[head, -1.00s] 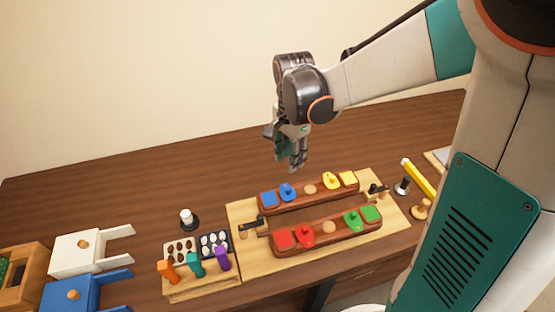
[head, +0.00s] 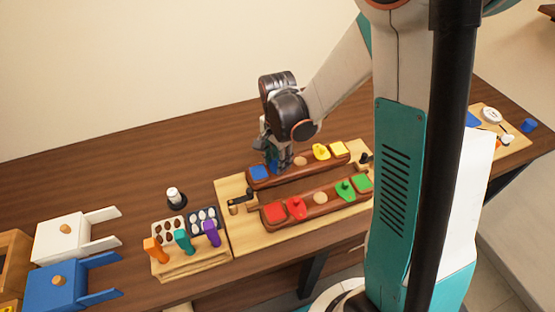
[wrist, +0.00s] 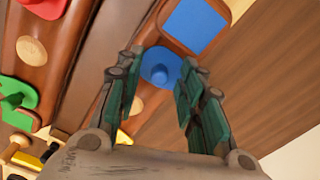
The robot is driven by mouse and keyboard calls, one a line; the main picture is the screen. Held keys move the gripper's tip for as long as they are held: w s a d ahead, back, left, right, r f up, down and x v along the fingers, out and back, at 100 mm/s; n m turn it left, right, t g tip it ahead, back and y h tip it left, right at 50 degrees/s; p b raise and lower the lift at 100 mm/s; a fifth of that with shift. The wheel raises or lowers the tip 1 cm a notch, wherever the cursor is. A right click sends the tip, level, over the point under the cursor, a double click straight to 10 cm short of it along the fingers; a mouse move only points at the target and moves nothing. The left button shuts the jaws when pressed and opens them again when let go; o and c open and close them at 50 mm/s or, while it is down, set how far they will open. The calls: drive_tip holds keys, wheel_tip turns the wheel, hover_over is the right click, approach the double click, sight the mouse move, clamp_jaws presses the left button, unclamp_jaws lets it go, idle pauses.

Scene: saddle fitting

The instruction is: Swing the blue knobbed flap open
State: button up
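The blue knobbed flap (wrist: 158,68) is a rounded blue piece with a round knob, on a brown wooden rail (wrist: 82,112). A blue square (wrist: 197,24) lies beside it on the same rail. My gripper (wrist: 162,62) is open, with its green-padded fingers on either side of the knob; I cannot tell whether they touch it. In the head view my gripper (head: 278,160) is down at the rail's left end, next to the blue square (head: 259,173), and hides most of the flap.
The same rail carries a yellow knobbed piece (head: 321,152) and a yellow square (head: 339,149). The front rail carries red (head: 296,208) and green (head: 345,191) knobbed pieces. A dark-handled latch (head: 240,199) stands at the left. The table behind is clear.

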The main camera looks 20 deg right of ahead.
clamp_jaws()
drive_tip(key=shift+d+n, duration=0.1)
drive_tip(key=shift+n, duration=0.3)
drive_tip(key=n, duration=0.2)
drive_tip(key=d+n+b, duration=0.1)
drive_tip(key=n, duration=0.1)
drive_tip(key=shift+w+d+n, duration=0.15)
drive_tip(key=shift+n, duration=0.15)
drive_tip(key=n, duration=0.3)
drive_tip(key=w+d+n+b, duration=0.1)
drive_tip(key=shift+n, duration=0.3)
drive_tip(key=n, duration=0.1)
drive_tip(key=w+n, duration=0.1)
drive_tip(key=n, duration=0.3)
drive_tip(key=shift+w+d+b, duration=0.15)
drive_tip(key=shift+d+b, duration=0.25)
drive_tip(key=n, duration=0.2)
drive_tip(key=w+n, duration=0.1)
drive_tip(key=n, duration=0.3)
drive_tip(key=shift+w, duration=0.25)
